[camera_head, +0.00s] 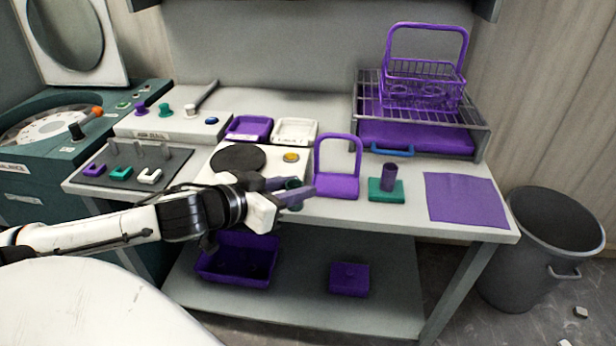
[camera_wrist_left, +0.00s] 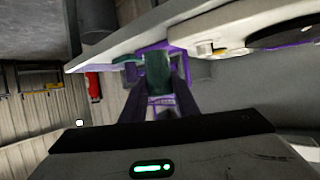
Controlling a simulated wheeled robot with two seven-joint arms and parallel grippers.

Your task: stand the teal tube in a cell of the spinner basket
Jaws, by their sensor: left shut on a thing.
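My left gripper (camera_head: 290,192) is shut on the teal tube (camera_head: 293,184), above the front edge of the bench. The tube is partly hidden by the fingers in the head view. In the left wrist view the tube (camera_wrist_left: 158,72) sits between the two dark fingers. A purple wire basket (camera_head: 423,85) with a tall handle and round cells stands on the rack at the back right, well apart from the gripper. I cannot tell for sure that it is the spinner basket. My right gripper is not in view.
A purple handled carrier (camera_head: 337,185) stands just right of the gripper. A purple tube (camera_head: 388,177) stands on a green block (camera_head: 386,195). A purple mat (camera_head: 464,197) lies bare at the right. A teal machine (camera_head: 45,150) with a round disc is at the left. A bin (camera_head: 540,250) stands right.

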